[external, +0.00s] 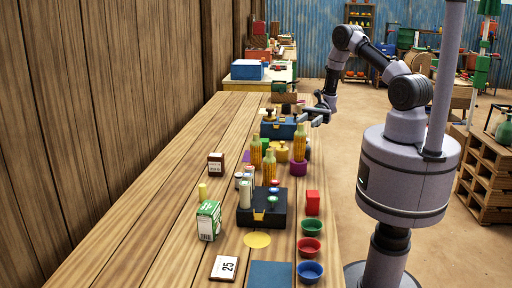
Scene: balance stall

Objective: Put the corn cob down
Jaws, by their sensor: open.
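Three upright yellow-orange pieces look like corn cobs. One corn cob (256,153) stands at the left, a second (269,168) stands a little nearer the camera, and a third (300,144) stands to the right, at or behind a purple block (299,168). I cannot tell exactly what each rests on. My gripper (308,116) is open above the right part of the table (150,210), beyond the right-hand cob and apart from it in the picture. No cob shows between its fingers, though they are small here.
A green-white box (208,220), a red block (312,203), green (312,228), red (309,247) and blue (310,272) bowls stand nearby. The table's left side is mostly clear.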

